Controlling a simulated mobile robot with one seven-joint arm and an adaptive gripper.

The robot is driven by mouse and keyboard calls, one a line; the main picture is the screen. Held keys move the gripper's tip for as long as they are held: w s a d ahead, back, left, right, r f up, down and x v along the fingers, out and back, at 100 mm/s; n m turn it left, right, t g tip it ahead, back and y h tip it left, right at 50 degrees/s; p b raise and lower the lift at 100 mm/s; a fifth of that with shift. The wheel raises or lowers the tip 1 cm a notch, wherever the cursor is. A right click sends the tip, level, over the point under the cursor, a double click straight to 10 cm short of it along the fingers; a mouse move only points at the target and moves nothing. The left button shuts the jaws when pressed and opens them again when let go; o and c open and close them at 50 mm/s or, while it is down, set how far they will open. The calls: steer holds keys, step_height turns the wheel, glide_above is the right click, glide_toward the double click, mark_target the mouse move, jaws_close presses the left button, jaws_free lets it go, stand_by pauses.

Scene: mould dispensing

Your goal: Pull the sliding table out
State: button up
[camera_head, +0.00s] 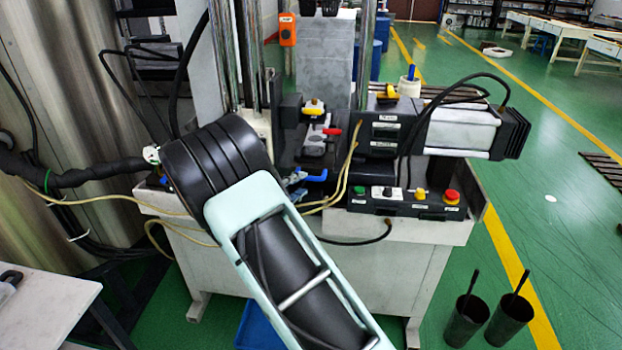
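The machine (395,245) stands in the middle of the view, with upright metal posts. Between the posts and the motor unit is a small grey fixture with a yellow-topped knob and a red handle (331,131). Blue parts (314,176) show just below it. I cannot tell for sure which part is the sliding table. My arm crosses the front of the machine and covers its left and lower middle parts. My gripper is not visible; my arm may hide it.
A control panel (402,199) with several buttons is on the machine's front right. A motor unit (460,128) juts out to the right. Cables (350,165) hang near the fixture. Two dark cups (467,322) are at lower right. A white table (45,310) is at lower left. Green floor is open on the right.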

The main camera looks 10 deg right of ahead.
mark_target(309, 179)
steer(key=x, duration=0.6)
steer(key=shift+d, duration=0.1)
steer(key=shift+c, duration=0.3)
jaws_close()
